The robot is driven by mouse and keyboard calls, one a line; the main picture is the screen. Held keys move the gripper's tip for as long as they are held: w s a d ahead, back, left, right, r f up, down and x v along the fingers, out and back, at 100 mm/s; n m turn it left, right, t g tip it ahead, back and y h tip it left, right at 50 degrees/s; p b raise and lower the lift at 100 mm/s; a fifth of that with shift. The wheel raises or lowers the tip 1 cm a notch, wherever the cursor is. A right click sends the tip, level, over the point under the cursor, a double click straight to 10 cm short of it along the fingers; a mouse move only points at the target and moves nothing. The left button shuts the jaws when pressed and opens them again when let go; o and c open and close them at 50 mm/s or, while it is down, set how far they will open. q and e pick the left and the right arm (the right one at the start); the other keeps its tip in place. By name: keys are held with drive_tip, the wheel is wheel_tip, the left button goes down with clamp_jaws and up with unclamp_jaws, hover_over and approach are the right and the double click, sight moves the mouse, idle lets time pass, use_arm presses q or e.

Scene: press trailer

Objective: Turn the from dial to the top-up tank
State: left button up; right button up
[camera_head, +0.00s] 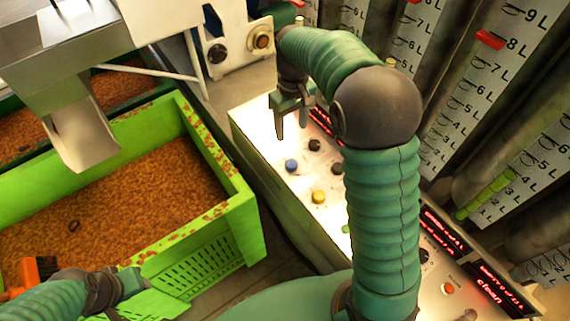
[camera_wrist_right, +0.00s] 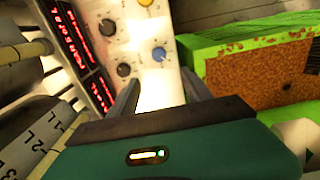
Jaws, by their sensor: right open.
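The white, brightly lit control panel (camera_head: 262,124) carries two dark dials (camera_head: 314,145) (camera_head: 337,168), a blue knob (camera_head: 291,165) and a yellow knob (camera_head: 319,196). Labels are too small to read, so I cannot tell which is the from dial. My right gripper (camera_head: 291,130) is open and empty above the panel's far part. In the right wrist view, the dark dials (camera_wrist_right: 107,27) (camera_wrist_right: 124,70) lie left of the blue knob (camera_wrist_right: 158,54), beyond the open fingers (camera_wrist_right: 160,82). My left arm shows at the lower left; its finger opening is unclear.
Red-lit displays (camera_wrist_right: 75,50) line the panel edge. Tall tanks with litre scales (camera_head: 480,90) stand right. A green crate (camera_head: 240,205) of brown granules stands left, under a metal chute (camera_head: 85,135). An orange, dark-bristled object (camera_head: 42,268) is near my left arm.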

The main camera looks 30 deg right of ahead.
sight(292, 163)
drive_tip(key=f, duration=1.6)
drive_tip(key=shift+s+d+f, duration=0.15)
drive_tip(key=shift+d, duration=0.1)
drive_tip(key=shift+a, duration=0.1)
drive_tip(key=shift+c, duration=0.4)
drive_tip(key=shift+a, duration=0.1)
drive_tip(key=c, duration=0.5)
clamp_jaws()
